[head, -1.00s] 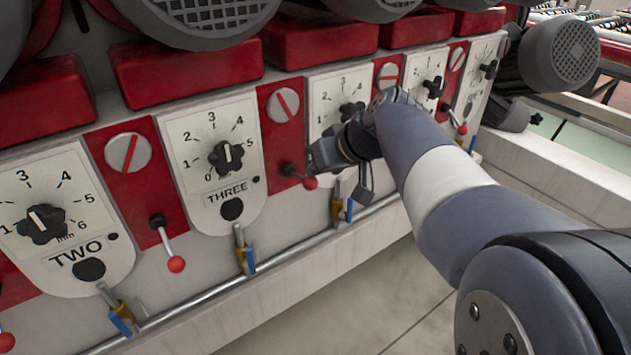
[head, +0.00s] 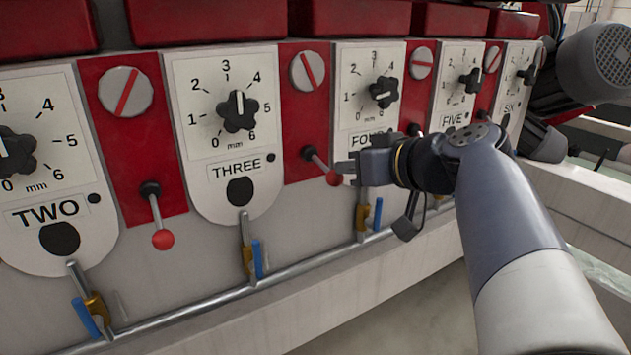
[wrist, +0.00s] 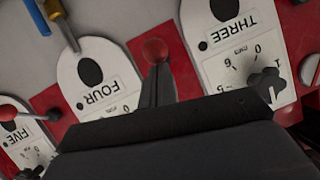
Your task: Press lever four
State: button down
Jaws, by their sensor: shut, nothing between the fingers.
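A lever with a red ball (head: 333,178) sits on the red strip between the THREE plate (head: 215,120) and the FOUR plate (head: 350,110). The same red ball also shows in the wrist view (wrist: 155,50). My gripper (head: 345,168) is shut and empty, its fingertips right at this ball, from the right in the head view. In the wrist view the fingers (wrist: 156,78) end close to the ball; whether they touch it I cannot tell. Another red-ball lever (wrist: 8,110) shows between FOUR and FIVE in the wrist view; my wrist mostly hides it in the head view.
Another lever (head: 161,238) hangs between TWO and THREE. Black knobs, including the FOUR knob (head: 384,92), stick out of the plates. A metal pipe (head: 200,308) with small blue-handled valves runs below. A grey motor (head: 600,65) juts out at the right.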

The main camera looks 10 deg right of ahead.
notch_tip(320, 180, down, 2)
jog(key=t+b, duration=0.1)
jog(key=b, duration=0.2)
jog(key=shift+b, duration=0.3)
notch_tip(320, 180, down, 3)
jog(key=b, duration=0.5)
jog(key=shift+r, duration=0.1)
jog(key=shift+w+b, duration=0.1)
jog(key=shift+b, duration=0.2)
